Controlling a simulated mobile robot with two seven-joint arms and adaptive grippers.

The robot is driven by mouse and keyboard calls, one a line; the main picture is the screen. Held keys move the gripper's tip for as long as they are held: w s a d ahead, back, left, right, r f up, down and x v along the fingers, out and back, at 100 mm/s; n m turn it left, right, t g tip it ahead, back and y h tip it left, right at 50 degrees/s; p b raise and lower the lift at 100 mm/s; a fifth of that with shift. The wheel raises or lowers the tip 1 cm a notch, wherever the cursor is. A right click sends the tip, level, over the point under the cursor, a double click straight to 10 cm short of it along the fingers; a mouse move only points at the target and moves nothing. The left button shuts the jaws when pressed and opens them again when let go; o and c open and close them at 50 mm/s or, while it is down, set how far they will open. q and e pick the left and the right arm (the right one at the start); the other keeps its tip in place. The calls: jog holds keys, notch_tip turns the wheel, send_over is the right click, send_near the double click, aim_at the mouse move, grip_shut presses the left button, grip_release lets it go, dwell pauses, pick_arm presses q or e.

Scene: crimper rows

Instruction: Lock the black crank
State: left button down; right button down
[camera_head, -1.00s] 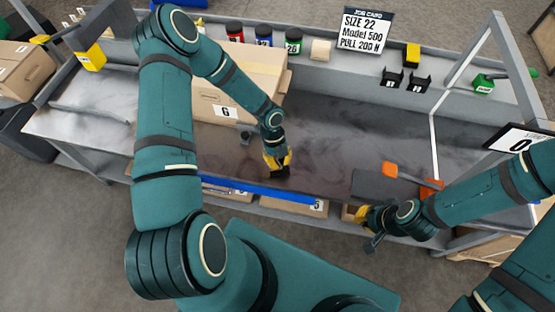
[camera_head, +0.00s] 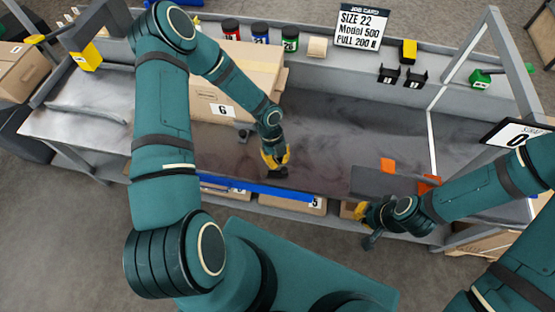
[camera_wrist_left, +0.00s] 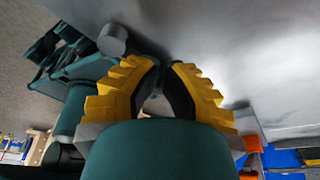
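I cannot pick out the black crank with certainty. A small dark piece (camera_head: 278,173) shows at the fingertips of my left gripper (camera_head: 276,161), and I cannot tell whether it is the crank or the finger pads. In the left wrist view my left gripper (camera_wrist_left: 166,75) has its yellow fingers close together, with a narrow gap and nothing clearly held between them. A small dark grey fitting (camera_head: 244,135) stands on the bench left of this gripper. My right gripper (camera_head: 363,212) is at the bench's front edge, beside a grey part; its fingers are mostly hidden.
A large cardboard box marked 6 (camera_head: 240,85) stands behind my left arm. A dark grey block (camera_head: 375,182) with orange parts (camera_head: 388,165) is at the front right. A blue rail (camera_head: 255,188) runs along the front edge. The middle bench is clear.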

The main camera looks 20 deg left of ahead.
pick_arm(q)
jog(key=v, duration=1.2)
jog(key=s+d+f+n+t, duration=0.1)
jog(key=s+d+n, duration=0.2)
jog(key=n, duration=0.6)
jog(key=s+d+f+n+t, duration=0.1)
jog(key=s+d+n, duration=0.3)
jog(key=n, duration=0.4)
jog(key=s+d+f+n+t+h, duration=0.1)
jog(key=s+d+f+n, duration=0.2)
jog(key=d+n, duration=0.3)
jog(key=s+n, duration=0.1)
jog(key=n, duration=0.2)
jog(key=shift+n+t, duration=0.3)
jog(key=shift+s+a, duration=0.1)
jog(key=shift+a, duration=0.05)
